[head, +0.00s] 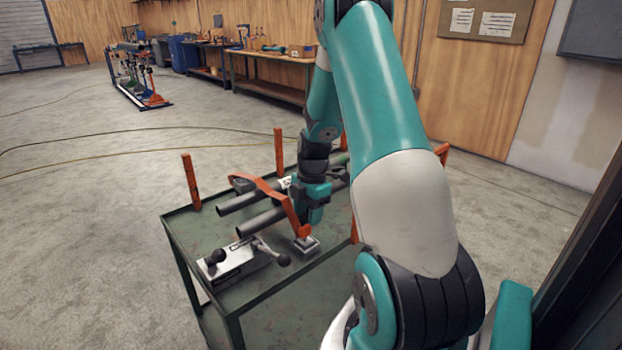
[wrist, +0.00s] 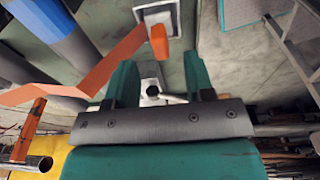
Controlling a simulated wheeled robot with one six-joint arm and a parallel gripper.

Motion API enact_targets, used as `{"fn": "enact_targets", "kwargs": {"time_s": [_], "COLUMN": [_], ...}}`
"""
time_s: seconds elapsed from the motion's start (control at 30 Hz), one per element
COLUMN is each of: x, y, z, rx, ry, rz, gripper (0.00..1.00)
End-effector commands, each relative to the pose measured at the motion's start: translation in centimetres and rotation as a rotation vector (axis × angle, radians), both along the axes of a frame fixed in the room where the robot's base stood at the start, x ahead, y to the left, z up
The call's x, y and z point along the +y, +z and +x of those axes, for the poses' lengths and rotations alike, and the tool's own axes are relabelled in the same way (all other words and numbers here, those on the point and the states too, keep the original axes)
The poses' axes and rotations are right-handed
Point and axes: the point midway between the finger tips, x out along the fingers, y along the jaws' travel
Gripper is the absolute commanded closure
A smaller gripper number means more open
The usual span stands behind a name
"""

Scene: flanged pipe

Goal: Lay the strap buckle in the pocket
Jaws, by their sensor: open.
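The orange strap (head: 262,184) lies over the dark pipes, and its near end slopes down toward a small silver block with a square pocket (head: 305,244). The strap's orange buckle end (head: 301,231) is at or just above the pocket; contact is unclear. In the wrist view, the buckle end (wrist: 158,42) stands at the near edge of the pale square pocket (wrist: 142,13). My gripper (head: 317,218) is just behind the buckle end. In the wrist view, my gripper (wrist: 160,60) has its teal fingers apart, with the buckle end beyond the tips, between their lines.
The green table (head: 190,232) carries dark pipes (head: 237,201) and upright orange posts (head: 191,182). A silver fixture with black knobs (head: 238,262) stands at the front left, close to the pocket block. Bare table lies left of the pipes.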

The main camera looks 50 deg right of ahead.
Motion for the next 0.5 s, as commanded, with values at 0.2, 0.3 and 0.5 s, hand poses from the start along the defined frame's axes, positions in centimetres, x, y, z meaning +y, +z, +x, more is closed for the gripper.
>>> {"fn": "enact_targets", "kwargs": {"time_s": [0.2, 0.3, 0.5], "x": [-0.7, -1.0, -1.3], "y": [5.8, 7.8, 10.4], "z": [-0.1, -0.2, -0.3], "rx": [-0.005, -0.004, -0.002], "ry": [-0.001, -0.001, 0.000], "rz": [-0.004, -0.004, -0.001], "gripper": [0.51, 0.51, 0.51]}}
